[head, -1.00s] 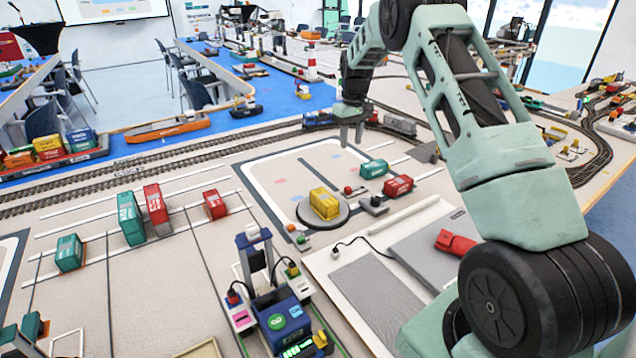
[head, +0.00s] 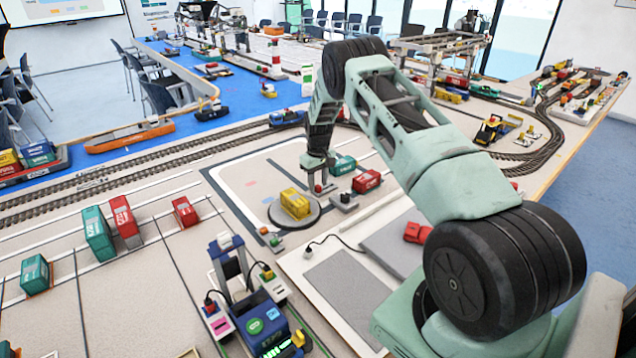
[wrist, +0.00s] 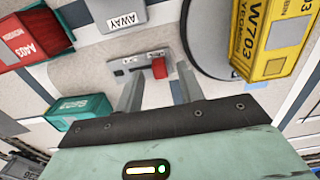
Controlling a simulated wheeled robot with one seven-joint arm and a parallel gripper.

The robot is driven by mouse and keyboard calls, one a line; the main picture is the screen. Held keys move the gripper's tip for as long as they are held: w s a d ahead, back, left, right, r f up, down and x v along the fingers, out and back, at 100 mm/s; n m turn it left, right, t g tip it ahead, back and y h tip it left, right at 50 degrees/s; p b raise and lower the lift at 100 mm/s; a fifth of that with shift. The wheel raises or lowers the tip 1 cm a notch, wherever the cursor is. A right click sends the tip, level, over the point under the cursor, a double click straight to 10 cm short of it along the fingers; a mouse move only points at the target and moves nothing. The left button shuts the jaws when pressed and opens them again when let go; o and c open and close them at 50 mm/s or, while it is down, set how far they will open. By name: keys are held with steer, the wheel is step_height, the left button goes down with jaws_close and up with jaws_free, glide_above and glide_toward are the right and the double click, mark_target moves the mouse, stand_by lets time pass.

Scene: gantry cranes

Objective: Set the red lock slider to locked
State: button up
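The red lock slider (wrist: 159,68) is a small red block at the right part of a narrow grey plate (wrist: 128,65) in the wrist view. My gripper (wrist: 158,80) is open, with one finger on each side of the slider in that view. Whether either finger touches it I cannot tell. In the head view my gripper (head: 318,178) points down over the slider (head: 318,188), which is partly hidden. Small markings on the plate are too small to read.
A yellow container (head: 295,203) sits on a round turntable (head: 272,214) beside my gripper. A red container (head: 366,181) and a teal container (head: 342,164) stand on its other side. A grey block labelled AWAY (wrist: 95,10) is close by. The mat in front is mostly clear.

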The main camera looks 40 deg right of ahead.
mark_target(328, 187)
steer(key=shift+f, duration=0.65)
jaws_close()
steer(key=d+b, duration=0.2)
steer(key=d, duration=0.2)
steer(key=shift+s+d+f, duration=0.1)
steer(key=shift+d+f, duration=0.05)
steer(key=shift+d+r, duration=0.1)
steer(key=shift+r, duration=0.1)
jaws_free()
